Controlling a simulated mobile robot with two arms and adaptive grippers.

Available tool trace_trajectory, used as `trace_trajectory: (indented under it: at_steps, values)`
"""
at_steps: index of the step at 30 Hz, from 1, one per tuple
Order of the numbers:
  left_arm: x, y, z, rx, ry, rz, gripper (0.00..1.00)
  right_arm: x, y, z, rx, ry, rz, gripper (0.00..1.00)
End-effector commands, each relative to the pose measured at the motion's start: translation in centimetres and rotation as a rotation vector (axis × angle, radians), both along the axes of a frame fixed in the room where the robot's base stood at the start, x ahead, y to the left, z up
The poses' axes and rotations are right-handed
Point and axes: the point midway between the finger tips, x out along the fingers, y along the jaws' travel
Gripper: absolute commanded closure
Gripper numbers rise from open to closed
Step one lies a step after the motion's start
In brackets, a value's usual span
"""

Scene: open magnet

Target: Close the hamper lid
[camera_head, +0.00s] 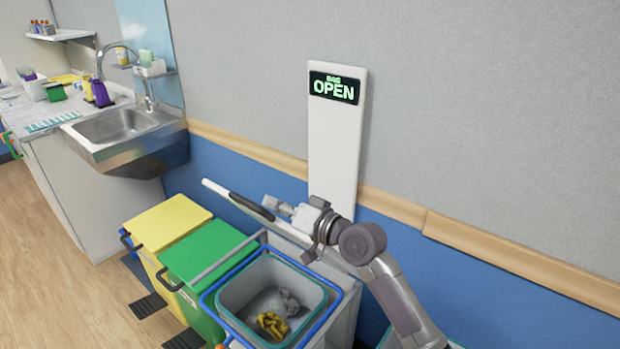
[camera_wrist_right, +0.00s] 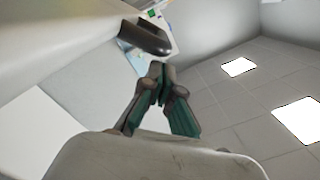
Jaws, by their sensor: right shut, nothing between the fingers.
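The hamper (camera_head: 342,308) stands at the bottom centre of the head view, its mouth open inside a blue rim. Grey and yellow cloth (camera_head: 272,322) lies in it. Its white lid (camera_head: 216,188) is raised and tilted, seen nearly edge-on, with a dark handle (camera_head: 252,206). My right gripper (camera_head: 272,203) is at the wall side of the lid, close to the handle; I cannot tell whether it touches. In the right wrist view its fingertips (camera_wrist_right: 158,72) are together and empty, just below the dark handle (camera_wrist_right: 146,38). My left gripper is not in view.
Green (camera_head: 208,250) and yellow (camera_head: 166,222) bins stand left of the hamper. A white panel reading "BAG OPEN" (camera_head: 335,140) is on the wall behind. A sink (camera_head: 115,125) and cluttered counter are at left. Wooden floor (camera_head: 60,290) is clear at lower left.

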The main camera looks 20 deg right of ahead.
Motion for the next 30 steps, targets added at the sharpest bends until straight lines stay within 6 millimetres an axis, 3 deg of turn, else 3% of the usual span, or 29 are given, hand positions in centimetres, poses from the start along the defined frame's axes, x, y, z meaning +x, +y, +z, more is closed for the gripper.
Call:
trace_trajectory:
  at_steps: [6,10,15,21,30]
  values:
    - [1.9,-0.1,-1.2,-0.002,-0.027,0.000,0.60,-3.6,6.2,-5.7,-0.174,-0.099,0.004,1.00]
    - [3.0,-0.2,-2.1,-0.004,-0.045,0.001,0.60,-5.3,9.1,-9.4,-0.277,-0.159,0.002,1.00]
    - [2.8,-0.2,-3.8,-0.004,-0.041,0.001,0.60,-6.9,12.0,-14.1,-0.399,-0.231,0.000,1.00]
    - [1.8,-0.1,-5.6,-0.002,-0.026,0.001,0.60,-8.1,14.1,-18.7,-0.510,-0.296,-0.001,1.00]
    - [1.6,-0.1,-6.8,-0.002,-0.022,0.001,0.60,-8.8,15.3,-22.1,-0.600,-0.351,-0.004,1.00]
